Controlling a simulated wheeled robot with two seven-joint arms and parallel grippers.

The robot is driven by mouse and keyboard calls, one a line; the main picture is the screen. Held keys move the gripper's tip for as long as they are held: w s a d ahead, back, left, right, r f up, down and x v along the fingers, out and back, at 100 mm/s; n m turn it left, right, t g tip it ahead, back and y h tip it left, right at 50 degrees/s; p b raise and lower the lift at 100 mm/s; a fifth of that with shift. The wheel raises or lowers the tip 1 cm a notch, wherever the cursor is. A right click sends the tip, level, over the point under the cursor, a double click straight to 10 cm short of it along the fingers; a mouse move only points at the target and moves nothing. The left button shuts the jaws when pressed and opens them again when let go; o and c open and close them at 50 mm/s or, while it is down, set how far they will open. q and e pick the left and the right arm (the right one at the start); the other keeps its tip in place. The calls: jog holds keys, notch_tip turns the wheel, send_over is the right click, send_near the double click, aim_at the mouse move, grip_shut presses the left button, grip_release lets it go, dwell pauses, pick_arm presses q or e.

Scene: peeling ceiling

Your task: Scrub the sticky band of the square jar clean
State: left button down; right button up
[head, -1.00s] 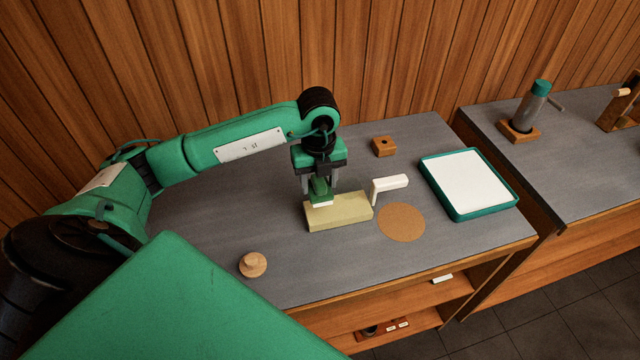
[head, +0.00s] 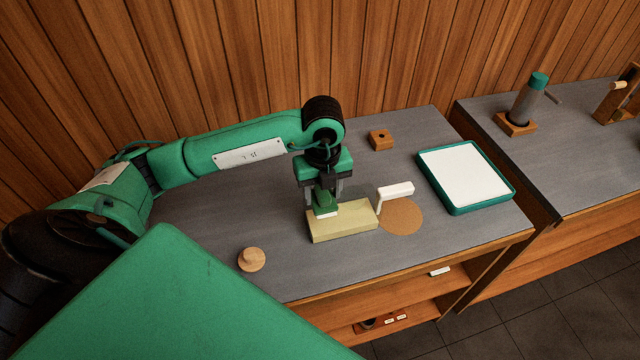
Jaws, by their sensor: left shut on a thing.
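My left gripper (head: 324,196) points down and is shut on a green piece with a white lower edge (head: 326,211). That piece is at the top of a pale yellow rectangular block (head: 350,222). Whether it presses on the block or is joined to it, I cannot tell. The block may be the square jar, but no sticky band can be made out. Whether the block rests on the table is unclear. My right gripper is out of view.
The grey table (head: 215,220) bears a round wooden knob (head: 251,259) at front left, a small holed wooden block (head: 381,139) behind and a green-rimmed white tray (head: 465,175) at right. Past a gap, a second counter holds a teal-topped cylinder (head: 528,99). Shelves lie below the front edge.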

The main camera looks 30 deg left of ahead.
pick_arm(q)
jog(key=shift+s+d, duration=0.45)
jog(key=shift+d, duration=0.15)
jog(key=shift+a+r+p, duration=0.1)
jog(key=shift+r+p, duration=0.35)
jog(key=shift+r, duration=0.1)
notch_tip(320, 180, up, 6)
jog(key=p, duration=0.3)
jog(key=shift+p, duration=0.3)
